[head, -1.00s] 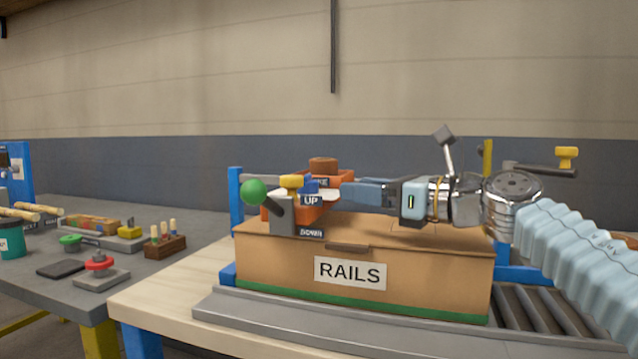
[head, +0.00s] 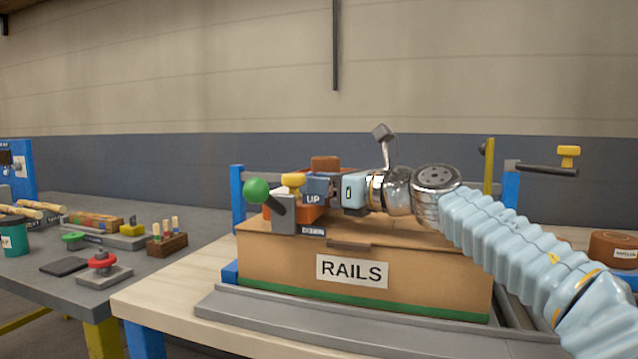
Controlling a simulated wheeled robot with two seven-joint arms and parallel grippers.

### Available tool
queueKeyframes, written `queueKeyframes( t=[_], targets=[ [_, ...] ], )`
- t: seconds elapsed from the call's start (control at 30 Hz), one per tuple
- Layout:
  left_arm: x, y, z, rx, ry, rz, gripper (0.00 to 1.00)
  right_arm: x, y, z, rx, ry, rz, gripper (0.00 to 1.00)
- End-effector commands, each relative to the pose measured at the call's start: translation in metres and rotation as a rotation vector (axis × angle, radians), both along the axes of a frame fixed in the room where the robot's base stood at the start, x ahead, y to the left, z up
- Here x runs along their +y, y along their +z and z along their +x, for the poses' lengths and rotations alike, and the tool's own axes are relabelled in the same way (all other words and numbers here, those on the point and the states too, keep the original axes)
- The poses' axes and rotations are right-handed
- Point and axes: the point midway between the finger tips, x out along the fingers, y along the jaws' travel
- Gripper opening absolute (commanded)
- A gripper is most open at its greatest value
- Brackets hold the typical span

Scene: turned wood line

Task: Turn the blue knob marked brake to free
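An orange control box (head: 306,214) stands on top of the cardboard RAILS box. The blue knob does not show clearly now; my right gripper (head: 318,188) is in front of the place where a blue part showed earlier. The gripper's blue-grey fingers are at the box's face, right by the UP label (head: 313,199). I cannot tell whether they touch or hold the knob, or how far they are apart. The knob's brake and free markings cannot be read. My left gripper is out of view.
Close to the fingers are a yellow knob (head: 293,180), a green-balled lever (head: 257,191) and a brown cap (head: 326,163). The cardboard RAILS box (head: 290,268) lies below my arm. A grey table (head: 195,225) with small parts stands left.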

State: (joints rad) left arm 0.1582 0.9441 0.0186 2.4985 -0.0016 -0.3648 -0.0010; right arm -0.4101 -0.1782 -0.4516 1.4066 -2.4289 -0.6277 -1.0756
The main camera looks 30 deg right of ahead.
Motion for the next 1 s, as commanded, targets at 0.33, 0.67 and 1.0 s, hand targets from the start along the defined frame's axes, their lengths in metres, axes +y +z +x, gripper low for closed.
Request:
queueKeyframes(
  t=[0.33, 0.67, 1.0],
  targets=[
    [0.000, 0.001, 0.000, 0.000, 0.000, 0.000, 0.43, -0.003, -0.002, 0.003, 0.012, 0.058, 0.003, 0.13],
    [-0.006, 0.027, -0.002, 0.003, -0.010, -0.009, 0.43, -0.008, 0.002, 0.006, 0.010, 0.329, -0.001, 0.13],
    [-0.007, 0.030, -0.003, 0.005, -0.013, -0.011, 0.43, -0.008, -0.001, 0.005, 0.000, 0.397, 0.000, 0.13]
  ],
)
